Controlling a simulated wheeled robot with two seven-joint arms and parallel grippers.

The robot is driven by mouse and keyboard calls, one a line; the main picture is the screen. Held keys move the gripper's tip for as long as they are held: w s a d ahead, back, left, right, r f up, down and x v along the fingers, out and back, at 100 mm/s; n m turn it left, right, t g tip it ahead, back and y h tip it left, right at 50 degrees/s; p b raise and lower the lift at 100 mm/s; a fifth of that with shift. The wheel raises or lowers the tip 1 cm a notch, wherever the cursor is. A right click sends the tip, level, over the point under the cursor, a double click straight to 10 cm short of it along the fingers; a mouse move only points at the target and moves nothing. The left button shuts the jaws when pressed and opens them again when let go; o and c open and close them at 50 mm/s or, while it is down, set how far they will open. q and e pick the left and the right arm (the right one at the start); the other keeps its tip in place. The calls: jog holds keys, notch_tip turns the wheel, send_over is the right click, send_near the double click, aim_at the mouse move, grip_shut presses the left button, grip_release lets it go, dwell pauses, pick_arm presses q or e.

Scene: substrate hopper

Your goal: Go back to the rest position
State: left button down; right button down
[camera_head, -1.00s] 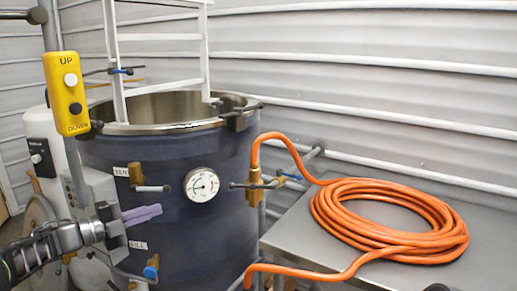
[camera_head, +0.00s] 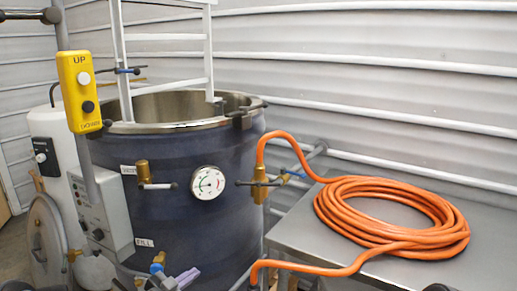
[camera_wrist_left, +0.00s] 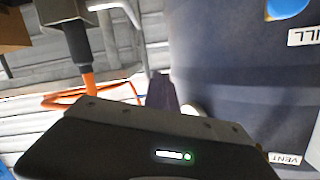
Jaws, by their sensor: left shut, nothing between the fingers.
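My left gripper (camera_head: 187,277) is low at the bottom edge of the head view, in front of the dark blue vessel (camera_head: 190,225). Its light purple fingers are shut with nothing between them. In the left wrist view the fingers (camera_wrist_left: 162,92) show dark, with the vessel's side (camera_wrist_left: 230,70) at the right. Most of the left arm is cut off by the lower frame edge. My right gripper is not in view.
A coiled orange hose (camera_head: 390,247) lies on the metal table (camera_head: 300,225) at right and joins a brass valve (camera_head: 259,185). A yellow UP/DOWN pendant (camera_head: 80,92) hangs at left. A gauge (camera_head: 207,183), vent valve (camera_head: 145,172) and blue-handled fill valve (camera_head: 157,264) project from the vessel.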

pick_arm(q)
jog(key=s+d+f+n+g+y, duration=0.1)
jog(key=s+d+f+n+g, duration=0.25)
jog(key=s+f, duration=0.65)
jog(key=s+d+f+n+g+y, duration=0.25)
jog(key=s+d+f+n, duration=0.2)
jog(key=s+f, duration=0.5)
jog(key=s+d+f+n+g, duration=0.2)
jog(key=s+f+g, duration=0.1)
jog(key=s, duration=0.7)
jog(key=s+d+f+n+g, duration=0.1)
jog(key=s+f+g, duration=0.3)
jog(key=s, duration=0.7)
jog(key=shift+d+f+n, duration=0.4)
jog(key=shift+d+f, duration=0.15)
jog(key=shift+d, duration=0.2)
